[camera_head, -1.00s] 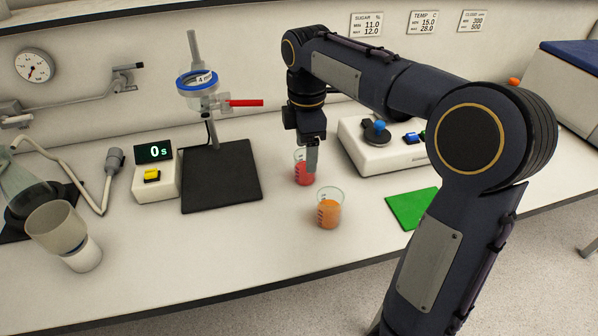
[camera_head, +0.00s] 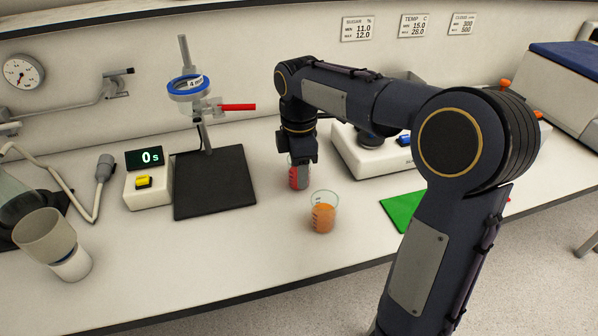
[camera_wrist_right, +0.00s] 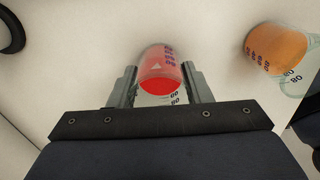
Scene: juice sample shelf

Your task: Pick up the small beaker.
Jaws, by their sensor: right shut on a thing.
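A small clear beaker with red liquid (camera_head: 293,181) stands upright on the bench. My right gripper (camera_head: 301,180) has come down over it from above and is shut on it. In the right wrist view the red beaker (camera_wrist_right: 158,70) sits between the two fingers (camera_wrist_right: 160,85), one on each side. Its scale marks show near the rim. Part of the beaker is hidden by the gripper in the head view. A second beaker with orange liquid (camera_head: 322,215) stands apart, nearer the front; it also shows in the right wrist view (camera_wrist_right: 274,50). My left gripper is not in view.
A stand with a blue ring (camera_head: 188,88) and dark base plate (camera_head: 215,183) is to the left, beside a timer (camera_head: 147,180) reading 0 s. A white instrument (camera_head: 365,158) is close on the right. A green mat (camera_head: 398,209) lies at front right. A cup (camera_head: 48,235) stands far left.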

